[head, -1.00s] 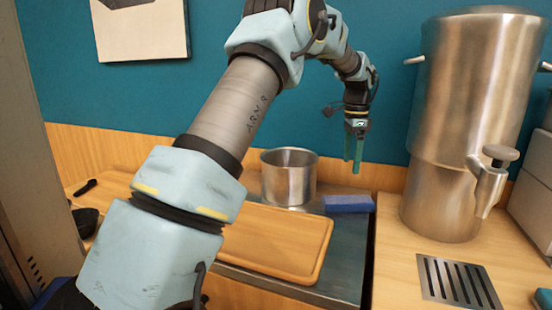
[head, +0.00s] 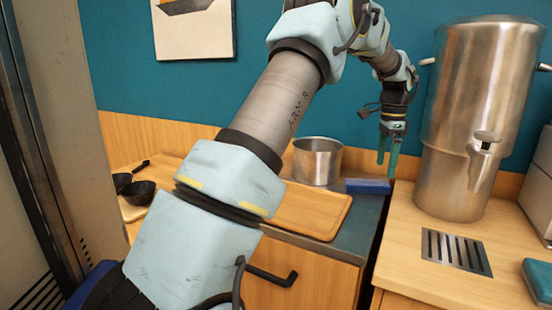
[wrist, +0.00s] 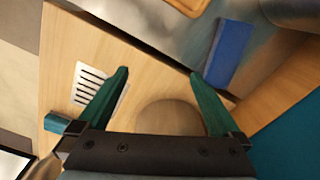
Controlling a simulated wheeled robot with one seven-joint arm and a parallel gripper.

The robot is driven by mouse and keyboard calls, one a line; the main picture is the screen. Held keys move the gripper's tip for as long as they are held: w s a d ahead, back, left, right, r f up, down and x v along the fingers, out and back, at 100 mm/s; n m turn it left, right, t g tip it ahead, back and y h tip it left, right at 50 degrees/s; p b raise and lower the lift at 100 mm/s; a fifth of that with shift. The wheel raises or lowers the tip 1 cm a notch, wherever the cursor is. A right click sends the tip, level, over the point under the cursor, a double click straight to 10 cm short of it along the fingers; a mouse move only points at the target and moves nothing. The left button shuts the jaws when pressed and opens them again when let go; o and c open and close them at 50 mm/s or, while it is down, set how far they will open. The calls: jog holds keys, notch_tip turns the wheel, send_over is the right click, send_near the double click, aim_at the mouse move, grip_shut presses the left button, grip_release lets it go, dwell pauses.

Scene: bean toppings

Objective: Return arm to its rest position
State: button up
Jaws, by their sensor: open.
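My gripper (head: 388,158) has green fingers and hangs pointing down at the back of the counter, in front of the teal wall. In the head view it is right of the steel pot (head: 317,162) and above the blue block (head: 367,187). In the wrist view the two fingers (wrist: 160,88) stand wide apart with nothing between them. The blue block also shows in the wrist view (wrist: 228,52), beyond the right finger. My arm reaches across the middle of the head view and hides part of the counter.
A large steel urn (head: 476,120) stands close right of my gripper. A slotted drain plate (head: 455,251) lies before it. A wooden tray (head: 312,211) is on the steel top, and dark pans (head: 138,190) are at left. A teal block (head: 538,280) is at the right edge.

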jog(key=s+a+f+n, duration=0.15)
jog(key=a+n, duration=0.25)
jog(key=a, duration=0.6)
jog(key=s+a+f+n, duration=0.15)
jog(key=a+n, duration=0.25)
jog(key=a, duration=0.7)
jog(key=s+a+f+n, duration=0.2)
jog(key=s+a+n, duration=0.2)
jog(key=s+a, duration=0.4)
jog(key=s+a+f+n+t, duration=0.1)
jog(key=s+a+f+n, duration=0.1)
jog(key=s+a+n, duration=0.3)
jog(key=s+a, duration=0.3)
jog(key=shift+f+n+t, duration=0.25)
jog(key=shift+n+t, duration=0.05)
